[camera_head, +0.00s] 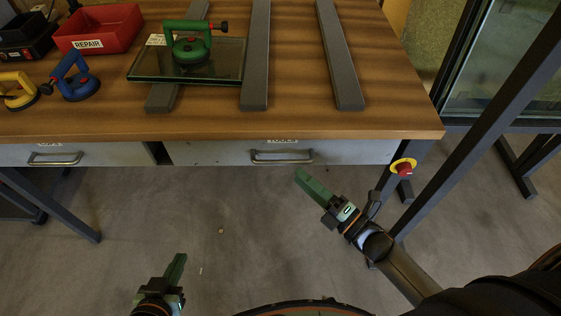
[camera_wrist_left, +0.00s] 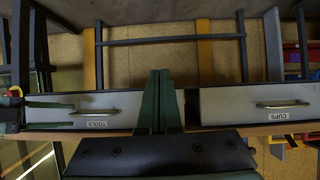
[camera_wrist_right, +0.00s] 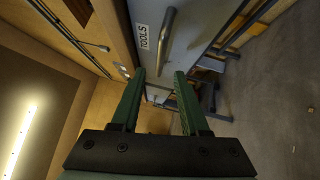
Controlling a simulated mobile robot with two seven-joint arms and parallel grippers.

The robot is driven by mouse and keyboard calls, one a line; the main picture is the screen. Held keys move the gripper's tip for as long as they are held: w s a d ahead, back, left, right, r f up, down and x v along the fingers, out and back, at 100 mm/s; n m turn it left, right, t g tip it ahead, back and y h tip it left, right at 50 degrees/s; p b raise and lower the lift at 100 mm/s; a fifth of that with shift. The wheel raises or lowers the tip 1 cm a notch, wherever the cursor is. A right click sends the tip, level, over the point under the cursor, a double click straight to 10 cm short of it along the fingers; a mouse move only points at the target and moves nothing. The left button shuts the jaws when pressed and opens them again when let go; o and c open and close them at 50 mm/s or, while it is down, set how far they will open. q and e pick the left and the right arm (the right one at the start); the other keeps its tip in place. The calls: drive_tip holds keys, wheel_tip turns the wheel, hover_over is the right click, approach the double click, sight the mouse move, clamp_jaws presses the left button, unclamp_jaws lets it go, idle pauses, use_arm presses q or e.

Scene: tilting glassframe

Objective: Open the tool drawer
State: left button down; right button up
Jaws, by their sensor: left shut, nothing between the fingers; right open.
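The tool drawer (camera_head: 220,152) is shut under the bench top, with a metal bar handle (camera_head: 282,160). In the right wrist view its TOOLS label (camera_wrist_right: 142,37) and handle (camera_wrist_right: 167,35) show. My right gripper (camera_head: 300,172) is open and empty, just in front of and below the handle's right end. In the right wrist view the handle's near end lies close to the gap between its fingertips (camera_wrist_right: 160,76); I cannot tell whether they touch. My left gripper (camera_head: 180,257) is shut and empty, low and away from the bench; its closed fingers (camera_wrist_left: 161,75) show in the left wrist view.
A CUPS drawer (camera_wrist_left: 240,105) sits beside the tool drawer. The bench (camera_head: 350,122) carries a glass pane (camera_head: 150,66), suction lifters and a red REPAIR bin (camera_head: 100,25). A red-yellow stop button (camera_head: 404,168) is near the bench's right leg. The floor in front is clear.

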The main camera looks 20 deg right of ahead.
sight(283, 160)
use_arm(q)
drive_tip(key=shift+w+a+r+t, duration=0.15)
drive_tip(key=shift+w+r+t, duration=0.3)
drive_tip(key=shift+r, duration=0.35)
drive_tip(key=shift+w+a+r+t, duration=0.1)
drive_tip(key=shift+w+r+t, duration=0.15)
drive_tip(key=shift+w+r, duration=0.4)
use_arm(e)
drive_tip(key=shift+x, duration=3.65)
use_arm(q)
drive_tip(key=shift+s+r, duration=0.1)
use_arm(e)
clamp_jaws()
